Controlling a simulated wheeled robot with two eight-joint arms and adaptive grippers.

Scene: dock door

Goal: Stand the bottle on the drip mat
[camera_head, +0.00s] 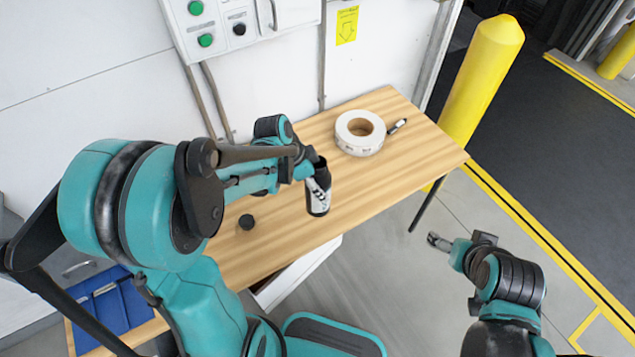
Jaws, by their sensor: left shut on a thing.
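The bottle (318,198) is dark with a white label and shows over the front part of the wooden table. My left gripper (314,178) is shut on it, with its fingers at the upper part of the bottle. The bottle looks roughly upright; I cannot tell whether its base touches the table. I cannot make out a drip mat for sure; my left arm hides part of the table. My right gripper (437,241) is empty, out over the floor right of the table, its jaw opening too small to tell.
On the wooden table (408,157) lie a white tape roll (360,133), a dark marker (397,126) and a small black disc (246,221). A blue divided tray (108,308) sits at the lower left. A yellow post (482,82) stands beyond the table's right end.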

